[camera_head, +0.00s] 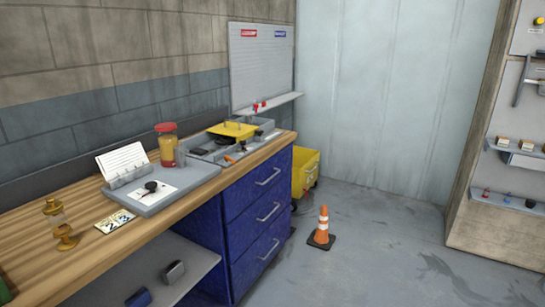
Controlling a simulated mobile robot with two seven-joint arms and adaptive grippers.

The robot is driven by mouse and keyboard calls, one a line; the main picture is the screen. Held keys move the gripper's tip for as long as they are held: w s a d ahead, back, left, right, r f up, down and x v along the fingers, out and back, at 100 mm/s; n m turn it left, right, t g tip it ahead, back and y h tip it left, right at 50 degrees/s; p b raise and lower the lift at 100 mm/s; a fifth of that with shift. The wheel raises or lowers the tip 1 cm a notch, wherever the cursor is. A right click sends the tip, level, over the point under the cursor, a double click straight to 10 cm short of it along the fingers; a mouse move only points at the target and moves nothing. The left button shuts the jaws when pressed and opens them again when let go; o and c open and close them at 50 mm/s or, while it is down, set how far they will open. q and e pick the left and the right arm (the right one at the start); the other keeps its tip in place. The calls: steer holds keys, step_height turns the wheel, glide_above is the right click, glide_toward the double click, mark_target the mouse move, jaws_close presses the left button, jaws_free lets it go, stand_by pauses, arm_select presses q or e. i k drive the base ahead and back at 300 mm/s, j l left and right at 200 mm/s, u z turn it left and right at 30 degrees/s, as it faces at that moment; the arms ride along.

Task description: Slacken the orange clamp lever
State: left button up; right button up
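No clearly recognizable orange clamp lever shows. A small orange piece (229,159) lies at the near side of a grey tray (205,157) on the wooden workbench (92,253). It is too small to tell whether it is a lever or how it is set. Neither of my grippers is in view.
A grey board (155,203) holds white cards and a black item; a red-lidded jar (167,146) stands behind. A brass item (65,237) is near left. Blue drawers (255,227) support the bench. A traffic cone (322,228) and yellow bin (305,172) stand on otherwise open floor.

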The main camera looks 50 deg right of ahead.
mark_target(227, 158)
steer(key=z, duration=1.15)
steer(key=i+l, duration=0.8)
steer(key=i, duration=0.15)
